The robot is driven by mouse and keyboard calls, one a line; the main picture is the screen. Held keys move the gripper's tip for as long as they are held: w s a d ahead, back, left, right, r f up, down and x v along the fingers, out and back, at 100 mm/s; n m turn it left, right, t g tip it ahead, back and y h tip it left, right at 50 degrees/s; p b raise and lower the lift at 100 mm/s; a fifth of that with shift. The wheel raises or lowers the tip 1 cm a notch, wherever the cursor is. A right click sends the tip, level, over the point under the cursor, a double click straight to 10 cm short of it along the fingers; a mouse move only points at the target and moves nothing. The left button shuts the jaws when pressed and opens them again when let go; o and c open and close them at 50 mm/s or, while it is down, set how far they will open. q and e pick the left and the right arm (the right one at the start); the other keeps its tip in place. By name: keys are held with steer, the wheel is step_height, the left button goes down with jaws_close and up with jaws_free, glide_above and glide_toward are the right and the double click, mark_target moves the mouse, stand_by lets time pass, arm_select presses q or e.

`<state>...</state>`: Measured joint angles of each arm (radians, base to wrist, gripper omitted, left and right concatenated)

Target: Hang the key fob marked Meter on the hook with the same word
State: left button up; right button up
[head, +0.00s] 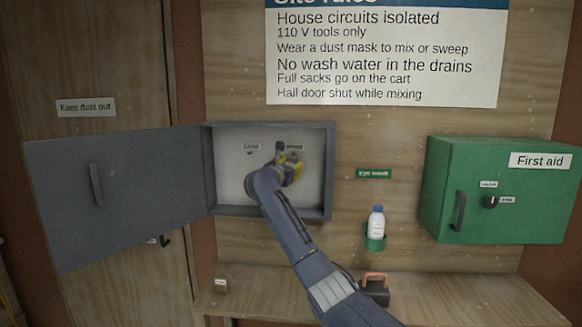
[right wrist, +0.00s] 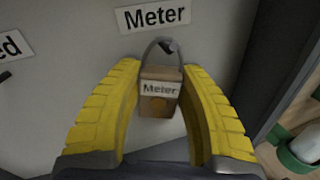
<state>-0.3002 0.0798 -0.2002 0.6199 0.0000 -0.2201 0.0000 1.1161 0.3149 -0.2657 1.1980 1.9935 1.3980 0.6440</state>
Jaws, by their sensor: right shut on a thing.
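The Meter fob (right wrist: 160,92) is a small brown block with a white Meter label and a grey wire loop on top. My right gripper (right wrist: 161,85) has its yellow fingers shut on the fob's sides; in the head view the gripper (head: 291,167) is inside the open grey cabinet (head: 327,180). The Meter hook (right wrist: 168,46) is dark and sits just under the Meter sign (right wrist: 153,15) on the back panel. The loop's top overlaps the hook in the picture; I cannot tell whether it is over it. The left gripper is out of view.
Another sign (right wrist: 18,45), ending in "ed", is left of Meter. The cabinet door (head: 120,195) stands open to the left. A small brown block (head: 220,286) and a dark case (head: 375,293) are on the bench. An eye-wash bottle (head: 376,222) and green first-aid box (head: 500,200) are right.

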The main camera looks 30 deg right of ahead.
stand_by(0.4)
steer(key=o, duration=1.2)
steer(key=shift+a, duration=0.15)
